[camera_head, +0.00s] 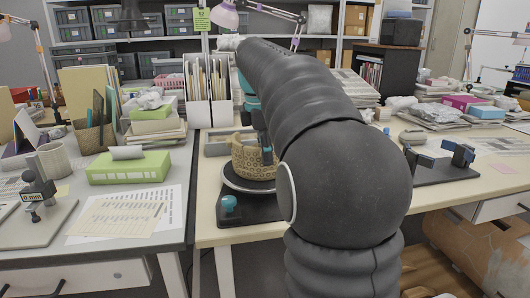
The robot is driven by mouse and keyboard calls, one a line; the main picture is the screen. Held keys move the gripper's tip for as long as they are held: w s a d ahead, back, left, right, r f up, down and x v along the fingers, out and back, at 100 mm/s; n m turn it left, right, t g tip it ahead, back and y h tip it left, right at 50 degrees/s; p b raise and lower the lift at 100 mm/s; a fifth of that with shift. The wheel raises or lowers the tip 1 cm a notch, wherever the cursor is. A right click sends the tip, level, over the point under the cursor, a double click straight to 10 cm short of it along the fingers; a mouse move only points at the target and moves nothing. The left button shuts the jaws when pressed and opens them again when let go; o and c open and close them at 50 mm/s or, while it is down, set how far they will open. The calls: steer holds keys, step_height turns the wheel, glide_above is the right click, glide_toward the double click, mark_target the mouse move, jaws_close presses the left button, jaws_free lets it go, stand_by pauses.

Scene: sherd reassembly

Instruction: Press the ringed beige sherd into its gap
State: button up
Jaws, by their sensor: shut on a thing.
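A beige pot (243,160) with a pattern of rings stands on a round turntable (236,186) at the middle of the table, left of my arm. My gripper (267,156) reaches down at the pot's right side, and only a dark and teal part of it shows. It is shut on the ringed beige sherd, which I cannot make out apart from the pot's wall. My arm hides the right side of the pot, the gap and most of the gripper, so I cannot tell how the sherd sits against the gap.
A dark base with a teal knob (229,204) lies under the turntable. A grey tray (216,143) is behind the pot. A dark stand with two clamps (458,155) is at right. A green box (128,168) and papers lie on the left desk.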

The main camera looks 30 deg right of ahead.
mark_target(260, 151)
steer(key=o, duration=1)
step_height(260, 151, up, 12)
steer(key=a, duration=0.1)
steer(key=shift+a, duration=0.3)
steer(key=shift+s+f, duration=0.1)
